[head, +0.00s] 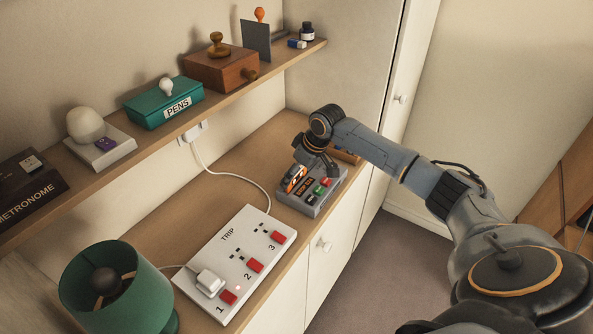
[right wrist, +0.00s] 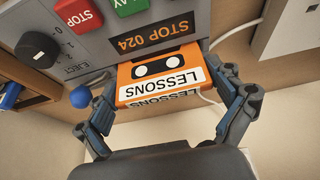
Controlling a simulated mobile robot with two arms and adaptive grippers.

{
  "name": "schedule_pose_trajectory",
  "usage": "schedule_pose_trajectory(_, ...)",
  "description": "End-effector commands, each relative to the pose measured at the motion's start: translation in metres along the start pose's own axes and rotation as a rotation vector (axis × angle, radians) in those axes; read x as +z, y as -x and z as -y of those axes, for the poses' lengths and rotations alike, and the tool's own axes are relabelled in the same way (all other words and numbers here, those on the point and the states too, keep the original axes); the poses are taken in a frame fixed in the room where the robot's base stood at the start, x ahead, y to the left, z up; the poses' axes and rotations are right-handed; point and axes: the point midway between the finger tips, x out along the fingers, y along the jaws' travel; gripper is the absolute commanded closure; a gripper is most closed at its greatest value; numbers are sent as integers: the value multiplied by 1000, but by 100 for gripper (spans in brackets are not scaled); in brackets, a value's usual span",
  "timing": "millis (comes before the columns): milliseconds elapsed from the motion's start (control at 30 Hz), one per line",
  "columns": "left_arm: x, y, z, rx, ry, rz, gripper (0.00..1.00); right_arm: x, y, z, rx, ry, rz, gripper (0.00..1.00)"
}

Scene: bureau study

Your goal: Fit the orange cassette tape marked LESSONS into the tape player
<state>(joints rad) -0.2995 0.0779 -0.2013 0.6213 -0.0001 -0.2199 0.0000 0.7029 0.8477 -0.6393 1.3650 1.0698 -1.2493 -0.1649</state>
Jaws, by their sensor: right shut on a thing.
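The orange cassette (right wrist: 160,72) with its white LESSONS label is held between the two fingers of my right gripper (right wrist: 160,80) in the right wrist view. Its far edge is at the front of the grey tape player (right wrist: 100,38), just under the STOP 024 display; I cannot tell how far in it sits. In the head view the tape player (head: 318,199) stands on the desk, with my right gripper (head: 308,168) over its left side. The cassette (head: 294,180) shows partly there. My left gripper is not in view.
A power strip marked TRIP (head: 236,265) lies left of the player, with a white cable behind. A green lamp (head: 120,285) stands at the near left. The shelf above holds a PENS box (head: 163,105).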

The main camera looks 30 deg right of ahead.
Motion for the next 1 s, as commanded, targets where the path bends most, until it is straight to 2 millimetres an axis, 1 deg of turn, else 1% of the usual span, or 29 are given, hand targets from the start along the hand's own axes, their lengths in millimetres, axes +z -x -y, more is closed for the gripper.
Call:
schedule_pose_trajectory(900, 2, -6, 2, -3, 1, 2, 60, 7, -18, 1, -1, -1, 0, 32)
schedule_pose_trajectory(1000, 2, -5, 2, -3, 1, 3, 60, 7, -17, 0, -1, -1, 0, 32)
